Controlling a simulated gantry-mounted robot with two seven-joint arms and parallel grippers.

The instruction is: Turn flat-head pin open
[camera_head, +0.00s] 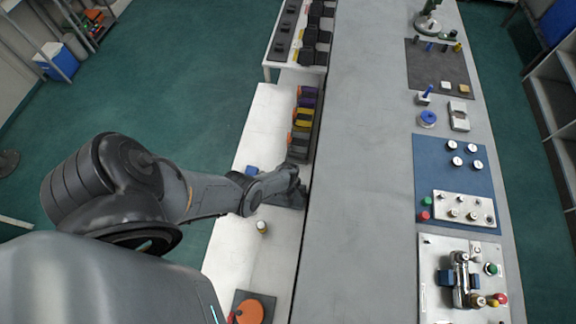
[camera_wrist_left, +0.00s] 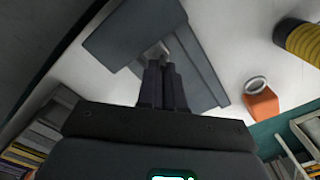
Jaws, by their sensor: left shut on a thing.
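My left arm reaches in from the left in the head view, and its gripper (camera_head: 297,187) is over a dark grey block (camera_head: 272,197) on the white table. In the left wrist view the two fingers (camera_wrist_left: 161,64) are close together, shut on a small pale metal piece (camera_wrist_left: 157,49), likely the flat-head pin, at the grey block (camera_wrist_left: 122,36). The fingers hide most of the pin, so its turn angle cannot be told. The right gripper is not in view.
The white table (camera_head: 258,130) adjoins a long grey bench (camera_head: 358,160). A row of coloured blocks (camera_head: 303,118) stands just beyond the gripper. A small cylinder (camera_head: 262,227) and an orange disc (camera_head: 249,311) are nearer. Panels with knobs (camera_head: 465,209) lie right.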

